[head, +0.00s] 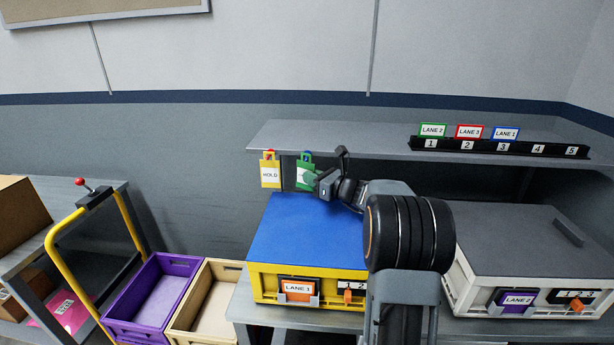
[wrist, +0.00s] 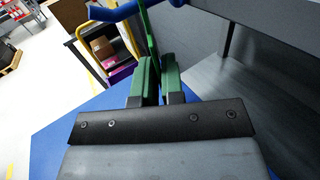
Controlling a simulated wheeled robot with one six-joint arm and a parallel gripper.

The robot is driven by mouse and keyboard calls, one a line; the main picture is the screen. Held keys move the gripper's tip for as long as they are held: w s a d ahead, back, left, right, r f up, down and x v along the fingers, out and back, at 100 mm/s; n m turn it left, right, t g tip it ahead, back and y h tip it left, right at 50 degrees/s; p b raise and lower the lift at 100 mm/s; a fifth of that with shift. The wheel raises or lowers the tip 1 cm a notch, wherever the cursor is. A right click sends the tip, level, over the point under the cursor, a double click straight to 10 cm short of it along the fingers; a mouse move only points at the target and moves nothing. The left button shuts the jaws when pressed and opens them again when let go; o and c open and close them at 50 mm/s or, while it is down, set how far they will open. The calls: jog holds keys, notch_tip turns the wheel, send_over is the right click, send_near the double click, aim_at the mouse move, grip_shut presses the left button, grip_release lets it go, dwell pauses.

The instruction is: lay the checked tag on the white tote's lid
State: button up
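The checked tag (head: 306,176) is green with a pale panel and hangs at a blue hook under the shelf's left end. My gripper (head: 318,182) reaches it from the right and covers part of it. In the wrist view the tag (wrist: 150,38) shows edge-on as a thin green strip between the fingertips (wrist: 160,75), which look closed on it. Its top is by the blue hook (wrist: 112,13). The white tote (head: 462,292) stands at the right on the bench. Its grey lid (head: 515,240) is flat and has a dark bar at the right.
A yellow HOLD tag (head: 270,174) hangs just left of the green one. A yellow tote (head: 258,286) with a blue lid (head: 300,232) stands below. The shelf (head: 350,135) overhangs, with a rack of lane cards (head: 500,146). Purple (head: 150,295) and tan crates are at left.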

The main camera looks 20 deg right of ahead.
grip_shut()
jog(key=shift+r, duration=0.35)
jog(key=shift+s+a, duration=0.15)
jog(key=shift+s, duration=0.15)
dwell(0.4)
jog(key=shift+s+a, duration=0.25)
jog(key=shift+s, duration=0.15)
jog(key=shift+s+a+r, duration=0.1)
jog(key=shift+s, duration=0.1)
dwell(0.4)
jog(key=shift+s+a+r, duration=0.35)
jog(key=shift+s+a, duration=0.05)
jog(key=shift+s, duration=0.3)
